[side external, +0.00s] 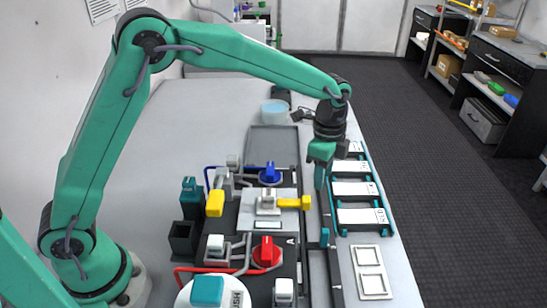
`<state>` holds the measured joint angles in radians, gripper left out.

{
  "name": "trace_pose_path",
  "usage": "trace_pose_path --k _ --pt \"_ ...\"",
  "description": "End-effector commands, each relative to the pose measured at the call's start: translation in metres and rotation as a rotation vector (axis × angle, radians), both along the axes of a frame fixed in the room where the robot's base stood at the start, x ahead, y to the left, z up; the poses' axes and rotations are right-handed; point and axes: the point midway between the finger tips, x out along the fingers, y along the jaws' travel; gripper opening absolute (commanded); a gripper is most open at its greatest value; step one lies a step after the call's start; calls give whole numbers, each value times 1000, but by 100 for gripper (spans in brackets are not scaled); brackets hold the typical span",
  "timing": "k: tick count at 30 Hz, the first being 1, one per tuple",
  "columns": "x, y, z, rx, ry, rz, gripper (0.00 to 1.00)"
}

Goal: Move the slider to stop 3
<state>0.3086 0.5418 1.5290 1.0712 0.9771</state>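A long dark rail (312,262) runs front to back along the right side of the bench equipment. A small teal upright piece (325,237), which looks like the slider, stands on it near the middle. My gripper (320,186) points down over the rail, farther back than that piece and apart from it in the picture. Its teal fingers overlap in this view, so the gap between them is hidden. No held thing can be seen. The stop numbers are too small to read.
A yellow-handled valve (293,203) stands left of the rail, with a blue valve (270,174) behind and a red valve (266,253) in front. A teal rack with white plates (355,189) lies close on the right. A white two-window frame (371,271) lies front right.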

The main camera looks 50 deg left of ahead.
Motion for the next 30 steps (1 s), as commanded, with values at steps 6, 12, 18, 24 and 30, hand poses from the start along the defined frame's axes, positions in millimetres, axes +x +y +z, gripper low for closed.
trace_pose_path --k 6,12,18,24,30 --pt "3 3 0 0 0 150 38" --pt "6 6 0 0 0 289 38" --pt "8 8 0 0 0 410 38" --pt "9 10 0 0 0 482 38" --pt "9 10 0 0 0 503 38"
